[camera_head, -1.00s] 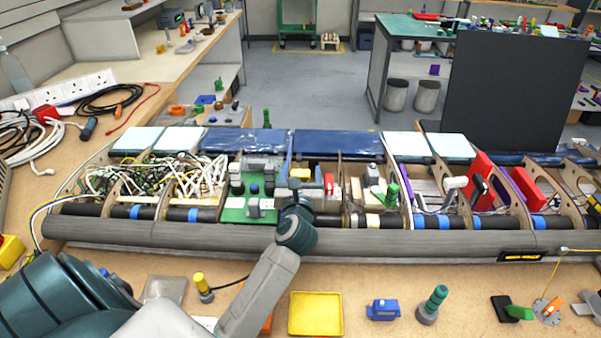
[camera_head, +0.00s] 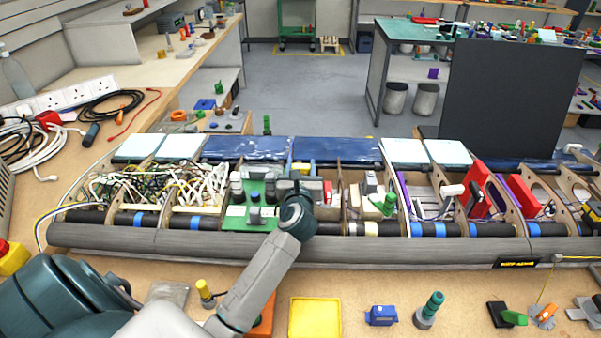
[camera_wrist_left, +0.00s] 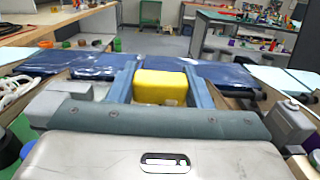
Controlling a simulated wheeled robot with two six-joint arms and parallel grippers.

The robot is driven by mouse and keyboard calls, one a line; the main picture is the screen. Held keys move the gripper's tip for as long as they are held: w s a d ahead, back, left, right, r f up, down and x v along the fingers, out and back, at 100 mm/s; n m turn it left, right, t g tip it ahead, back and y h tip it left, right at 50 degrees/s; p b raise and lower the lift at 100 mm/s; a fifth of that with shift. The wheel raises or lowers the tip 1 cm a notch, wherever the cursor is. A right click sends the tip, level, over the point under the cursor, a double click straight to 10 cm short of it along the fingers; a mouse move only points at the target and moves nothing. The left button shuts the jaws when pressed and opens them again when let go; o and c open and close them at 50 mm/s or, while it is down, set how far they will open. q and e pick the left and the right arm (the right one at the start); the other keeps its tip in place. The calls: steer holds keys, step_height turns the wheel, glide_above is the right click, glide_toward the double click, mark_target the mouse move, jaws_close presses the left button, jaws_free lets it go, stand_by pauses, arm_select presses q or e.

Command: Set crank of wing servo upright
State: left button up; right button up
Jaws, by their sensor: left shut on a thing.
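My left gripper (camera_head: 302,172) is over the middle bay of the long grey wing (camera_head: 400,250). In the left wrist view its two blue-grey fingers (camera_wrist_left: 160,88) stand on either side of a yellow block (camera_wrist_left: 160,82) and are shut on it. The yellow block looks like the crank; a bit of it shows beyond the gripper in the head view (camera_head: 303,167). The servo body beneath is hidden by my gripper, so the crank's exact tilt cannot be told. My right gripper is not in view.
Left of the gripper is a green circuit board (camera_head: 240,218) with grey parts; white wires (camera_head: 195,185) fill the bays beyond. Right are a red part (camera_head: 328,192) and a green part (camera_head: 388,204). A yellow tray (camera_head: 315,318) and a blue servo (camera_head: 381,313) lie in front of the wing.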

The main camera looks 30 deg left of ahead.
arm_select(q)
steer(key=o, duration=1.4)
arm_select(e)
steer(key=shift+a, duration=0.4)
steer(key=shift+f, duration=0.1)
arm_select(q)
steer(key=b+v, duration=0.3)
steer(key=v, duration=0.7)
steer(key=shift+f, duration=0.1)
steer(key=shift+s+d, duration=0.2)
steer(key=shift+s, duration=0.15)
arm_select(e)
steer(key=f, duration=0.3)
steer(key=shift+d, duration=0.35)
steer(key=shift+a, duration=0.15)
